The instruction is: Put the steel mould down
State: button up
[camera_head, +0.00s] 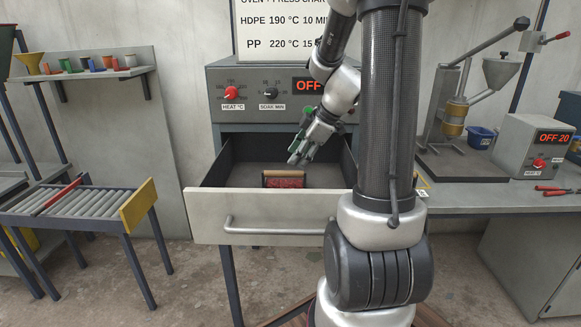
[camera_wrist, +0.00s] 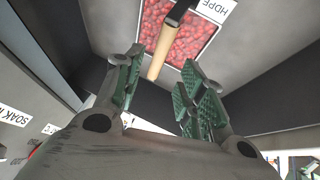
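The steel mould (camera_head: 284,181), filled with red granules, sits in the open oven drawer (camera_head: 205,213), near its middle, and appears to rest on the drawer floor. In the wrist view the mould (camera_wrist: 178,38) is at the top, with its pale wooden handle (camera_wrist: 161,52) on a dark bracket. My gripper (camera_head: 299,149) is just above and behind the mould in the head view. Its green-padded fingers (camera_wrist: 162,78) are spread apart with the handle seen beyond and between their tips. The fingers do not appear to touch the handle.
The oven (camera_head: 283,95) with its dials stands behind the drawer. A label reading HDPE (camera_wrist: 214,8) lies beside the mould. A roller table (camera_head: 75,205) stands at left. A press (camera_head: 450,105) and a heater box (camera_head: 533,145) are on the right bench. The drawer floor around the mould is clear.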

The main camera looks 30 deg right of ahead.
jog(key=s+a+r+m+h, duration=0.1)
jog(key=s+a+r+m, duration=0.2)
jog(key=s, duration=0.4)
jog(key=s+a+r+m+h, duration=0.1)
jog(key=s+a+r+m, duration=0.1)
jog(key=s+m, duration=0.3)
jog(key=s+a+r+m+g+h, duration=0.1)
jog(key=s+a+r+m, duration=0.2)
jog(key=s, duration=0.6)
jog(key=shift+a+r+m, duration=0.35)
jog(key=shift+r+m, duration=0.15)
jog(key=shift+r, duration=0.35)
